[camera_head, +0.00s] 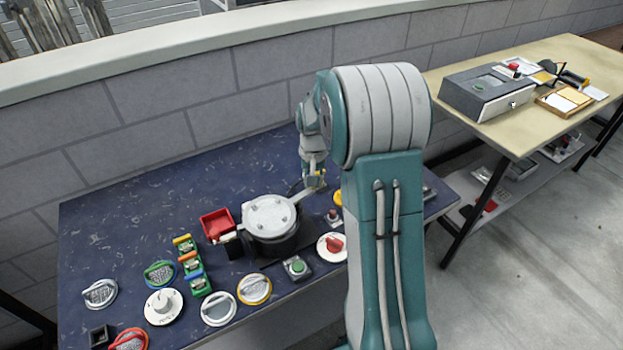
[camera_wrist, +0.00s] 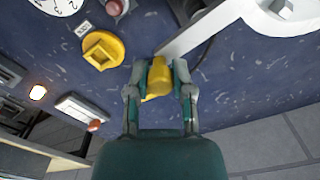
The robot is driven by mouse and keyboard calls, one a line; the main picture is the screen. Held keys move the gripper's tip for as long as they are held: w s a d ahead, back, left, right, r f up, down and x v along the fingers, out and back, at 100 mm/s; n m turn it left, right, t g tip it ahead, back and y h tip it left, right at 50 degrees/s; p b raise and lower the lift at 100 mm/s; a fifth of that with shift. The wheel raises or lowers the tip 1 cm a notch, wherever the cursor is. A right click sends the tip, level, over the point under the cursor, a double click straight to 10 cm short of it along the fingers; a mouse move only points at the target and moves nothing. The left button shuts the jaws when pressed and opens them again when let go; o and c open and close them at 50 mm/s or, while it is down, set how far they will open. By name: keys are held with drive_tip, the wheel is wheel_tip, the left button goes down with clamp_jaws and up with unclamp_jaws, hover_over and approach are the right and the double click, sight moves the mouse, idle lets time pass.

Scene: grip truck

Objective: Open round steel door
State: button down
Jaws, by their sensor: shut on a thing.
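The round steel door (camera_head: 270,215) is a pale metal disc lying as a lid on a dark round drum (camera_head: 278,244) on the blue table. In the wrist view part of the pale door (camera_wrist: 282,14) shows at the top right, with its flat arm (camera_wrist: 205,28) reaching toward my gripper. A yellow handle (camera_wrist: 159,76) is at the end of that arm. My gripper (camera_wrist: 158,72) is shut on the yellow handle, one finger on each side. In the head view my gripper (camera_head: 316,184) is at the door's right side, small and partly unclear.
A red open bin (camera_head: 217,223) stands left of the drum. Several knobs and dials lie in front, including a red-handled dial (camera_head: 333,247) and a green button box (camera_head: 297,267). A grey block wall (camera_head: 180,95) runs behind the table (camera_head: 130,215). The table's back left is mostly clear.

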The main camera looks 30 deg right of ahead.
drive_tip(key=s+a+m, duration=0.3)
drive_tip(key=s+m, duration=0.3)
drive_tip(key=m, duration=1.1)
drive_tip(key=shift+a+f, duration=0.15)
drive_tip(key=shift+a, duration=0.15)
idle(0.3)
drive_tip(key=c, duration=0.5)
unclamp_jaws()
drive_tip(key=shift+w, duration=0.1)
wheel_tip(320, 180, up, 12)
